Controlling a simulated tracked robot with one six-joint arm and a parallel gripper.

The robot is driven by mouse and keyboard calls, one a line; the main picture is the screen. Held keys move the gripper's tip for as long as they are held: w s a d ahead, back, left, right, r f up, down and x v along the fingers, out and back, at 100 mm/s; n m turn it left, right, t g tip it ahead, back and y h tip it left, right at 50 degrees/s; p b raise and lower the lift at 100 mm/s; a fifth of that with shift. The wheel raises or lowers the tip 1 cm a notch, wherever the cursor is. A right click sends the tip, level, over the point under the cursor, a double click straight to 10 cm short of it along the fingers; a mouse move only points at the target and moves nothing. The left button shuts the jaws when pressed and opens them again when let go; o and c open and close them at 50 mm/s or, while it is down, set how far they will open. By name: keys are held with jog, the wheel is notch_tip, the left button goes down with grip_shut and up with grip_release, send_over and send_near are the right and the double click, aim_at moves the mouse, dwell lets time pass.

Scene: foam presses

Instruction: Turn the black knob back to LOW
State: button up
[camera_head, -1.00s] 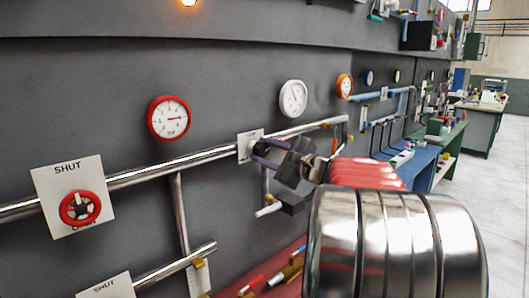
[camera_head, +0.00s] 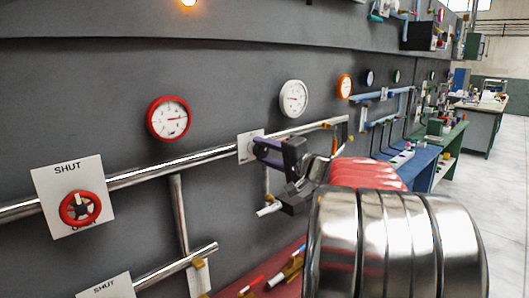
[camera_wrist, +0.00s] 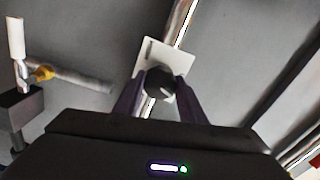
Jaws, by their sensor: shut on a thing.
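The black knob (camera_wrist: 158,78) sits on a white plate (camera_wrist: 150,50) in the wrist view, with a pale mark on its lower right face. My gripper (camera_wrist: 158,88) has its two purple fingers on either side of the knob, shut on it. In the head view my gripper (camera_head: 258,146) reaches the wall at the white plate (camera_head: 244,149) on the upper pipe. The knob is hidden behind the fingers there. No LOW label can be read in either view.
A white gauge (camera_head: 293,98) hangs above the gripper, and a red-rimmed gauge (camera_head: 169,118) hangs to its left. A red valve wheel (camera_head: 80,208) sits on a SHUT plate at left. A white-handled lever (camera_head: 268,209) is just below my gripper.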

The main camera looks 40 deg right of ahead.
jog(key=n, duration=0.4)
jog(key=shift+a+f, duration=0.15)
jog(key=shift+f, duration=0.15)
jog(key=o, duration=1)
jog(key=shift+r, duration=0.15)
jog(key=shift+o, duration=0.2)
jog(key=shift+s, duration=0.15)
jog(key=s, duration=1.3)
jog(key=shift+s+d, duration=0.25)
jog(key=shift+d, duration=0.05)
